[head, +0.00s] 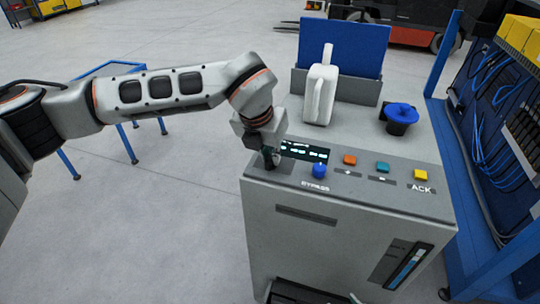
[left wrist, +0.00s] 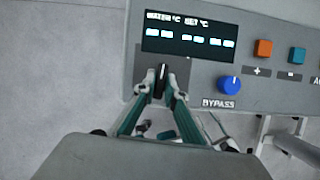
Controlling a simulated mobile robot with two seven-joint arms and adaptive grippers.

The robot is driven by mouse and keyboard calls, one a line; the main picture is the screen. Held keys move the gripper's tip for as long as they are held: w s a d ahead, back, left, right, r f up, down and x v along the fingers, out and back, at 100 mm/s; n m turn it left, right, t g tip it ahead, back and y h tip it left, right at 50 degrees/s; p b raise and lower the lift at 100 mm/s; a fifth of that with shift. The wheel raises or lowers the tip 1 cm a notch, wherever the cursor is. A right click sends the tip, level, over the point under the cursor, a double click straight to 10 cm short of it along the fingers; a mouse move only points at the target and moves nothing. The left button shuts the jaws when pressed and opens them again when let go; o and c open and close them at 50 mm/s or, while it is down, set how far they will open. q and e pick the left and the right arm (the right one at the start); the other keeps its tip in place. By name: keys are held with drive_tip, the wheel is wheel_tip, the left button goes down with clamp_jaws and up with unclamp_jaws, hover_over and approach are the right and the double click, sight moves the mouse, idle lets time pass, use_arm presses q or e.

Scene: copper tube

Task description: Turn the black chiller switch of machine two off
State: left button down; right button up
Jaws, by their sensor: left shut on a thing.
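The chiller panel (head: 330,180) is the sloped grey top front of the machine. The black chiller switch (left wrist: 161,78) is a small black knob below the dark display (left wrist: 190,33), left of the blue BYPASS knob (left wrist: 229,84). My left gripper (head: 271,157) reaches down to the panel's left end. In the left wrist view its two fingertips (left wrist: 161,86) stand on either side of the black switch and are shut on it. In the head view the switch is mostly hidden by the gripper. My right gripper is in neither view.
The panel also has an orange button (head: 349,160), a teal button (head: 382,168) and a yellow ACK button (head: 420,175). A white jug-like container (head: 319,95) and a blue funnel-like piece (head: 402,113) stand on the machine top. A blue-framed cable rack (head: 485,120) is at right.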

use_arm(q)
drive_tip(key=shift+n, duration=0.6)
drive_tip(key=c, duration=2.1)
unclamp_jaws()
drive_tip(key=v, duration=1.2)
drive_tip(key=shift+d, duration=0.2)
